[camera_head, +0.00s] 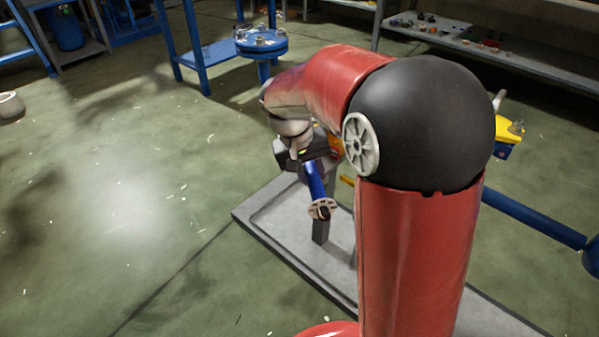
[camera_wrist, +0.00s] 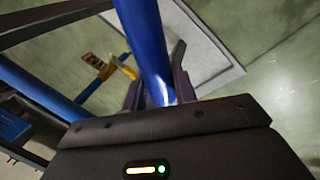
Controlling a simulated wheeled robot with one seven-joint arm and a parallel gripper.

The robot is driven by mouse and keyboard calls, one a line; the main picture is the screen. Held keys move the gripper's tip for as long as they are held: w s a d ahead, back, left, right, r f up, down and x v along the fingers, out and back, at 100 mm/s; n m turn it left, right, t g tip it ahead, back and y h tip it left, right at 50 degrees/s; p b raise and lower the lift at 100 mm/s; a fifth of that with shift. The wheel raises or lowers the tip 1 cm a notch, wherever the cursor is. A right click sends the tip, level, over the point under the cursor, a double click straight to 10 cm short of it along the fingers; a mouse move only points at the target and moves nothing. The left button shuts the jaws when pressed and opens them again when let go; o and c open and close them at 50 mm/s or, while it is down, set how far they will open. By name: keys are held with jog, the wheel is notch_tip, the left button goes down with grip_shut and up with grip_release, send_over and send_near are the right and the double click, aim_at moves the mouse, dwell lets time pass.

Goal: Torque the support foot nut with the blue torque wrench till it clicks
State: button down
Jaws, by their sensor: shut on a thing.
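My gripper (camera_head: 305,155) is shut on a blue bar that looks like the blue torque wrench (camera_head: 315,180). In the head view the bar slants down to a pale round end with dark spots, above the grey base plate (camera_head: 275,238). In the wrist view the blue wrench (camera_wrist: 145,45) passes between the two dark fingers of my gripper (camera_wrist: 158,92) and runs out of the top of the picture. I cannot make out the support foot nut in either view. My arm hides much of the area around the base plate.
A grey post (camera_head: 321,231) stands on the plate under the bar's pale end. A blue pipe (camera_head: 535,218) runs along the right, and a yellow part (camera_head: 508,129) shows behind my arm. A blue stand (camera_head: 207,52) and a grey shelf (camera_head: 480,48) stand behind.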

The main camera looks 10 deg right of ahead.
jog(key=w+d+n+p, duration=0.1)
jog(key=d+n, duration=0.2)
jog(key=d, duration=0.1)
jog(key=w+d+n+t+p, duration=0.1)
jog(key=d+n, duration=0.1)
jog(key=d, duration=0.2)
jog(key=w+d+n+t+y+p, duration=0.1)
jog(key=w+d+n, duration=0.1)
jog(key=d+n, duration=0.1)
jog(key=shift+d+n, duration=0.3)
jog(key=shift+d, duration=0.1)
jog(key=shift+a, duration=0.1)
jog(key=shift+s+a+m+b, duration=0.25)
jog(key=shift+s+a+m, duration=0.2)
jog(key=shift+a+m, duration=0.15)
jog(key=shift+s+a+m+b, duration=0.2)
jog(key=shift+s+a+m, duration=0.3)
jog(key=shift+a, duration=0.15)
